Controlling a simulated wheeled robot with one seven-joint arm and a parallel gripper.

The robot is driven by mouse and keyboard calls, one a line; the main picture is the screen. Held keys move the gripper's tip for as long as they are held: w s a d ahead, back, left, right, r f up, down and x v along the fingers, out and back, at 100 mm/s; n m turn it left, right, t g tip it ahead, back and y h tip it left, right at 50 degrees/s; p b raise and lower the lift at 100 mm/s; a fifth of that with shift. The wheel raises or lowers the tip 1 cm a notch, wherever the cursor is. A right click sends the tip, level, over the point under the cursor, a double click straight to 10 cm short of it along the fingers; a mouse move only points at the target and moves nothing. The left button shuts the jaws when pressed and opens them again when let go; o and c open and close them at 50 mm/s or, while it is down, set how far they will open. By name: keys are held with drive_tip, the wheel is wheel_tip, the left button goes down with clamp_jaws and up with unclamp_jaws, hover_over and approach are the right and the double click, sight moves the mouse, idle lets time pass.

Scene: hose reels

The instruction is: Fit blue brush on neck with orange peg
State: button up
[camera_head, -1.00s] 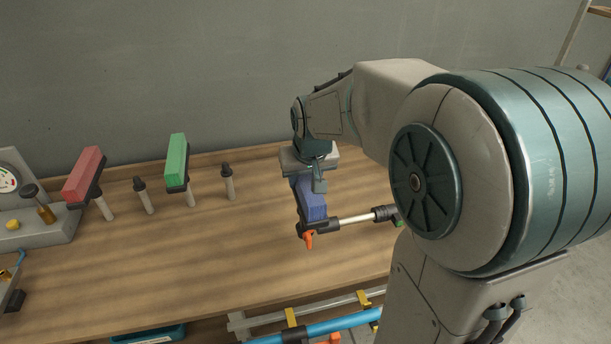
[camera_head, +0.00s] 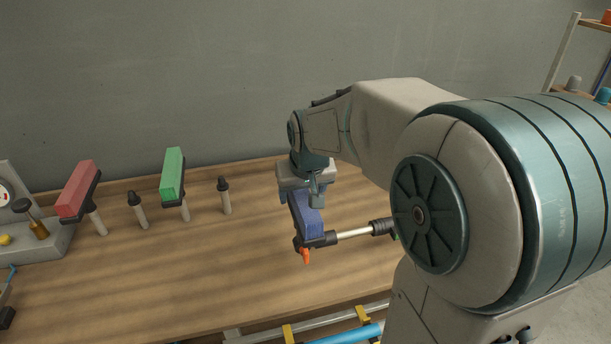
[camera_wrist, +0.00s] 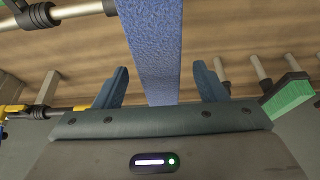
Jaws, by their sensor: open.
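The blue brush (camera_head: 309,217) stands out over the bench with its black mount at its lower end. The mount meets the end of a pale neck (camera_head: 352,233) that runs right to a black grip. An orange peg (camera_head: 306,256) hangs below the mount; whether it passes through the mount is unclear. My gripper (camera_head: 303,196) is at the upper end of the blue brush. In the wrist view the blue brush (camera_wrist: 152,45) passes between the open fingers (camera_wrist: 160,84), with gaps on both sides. The brush's far end is out of that view.
A red brush (camera_head: 78,190) and a green brush (camera_head: 173,174) stand on posts at the left, with bare black-tipped posts (camera_head: 225,196) beside them. A gauge block (camera_head: 38,240) is at far left. Blue pipe and rails (camera_head: 345,334) lie at the front edge. The middle bench is clear.

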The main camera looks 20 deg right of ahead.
drive_tip(key=b+v, duration=0.1)
drive_tip(key=v, duration=1.1)
drive_tip(key=shift+s+r, duration=0.25)
drive_tip(key=shift+r, duration=0.1)
drive_tip(key=s+f+g, duration=0.1)
drive_tip(key=s+f, duration=1.2)
drive_tip(key=s, duration=0.2)
drive_tip(key=shift+s+f, duration=0.25)
drive_tip(key=shift+f, duration=0.15)
drive_tip(key=shift+d, duration=0.1)
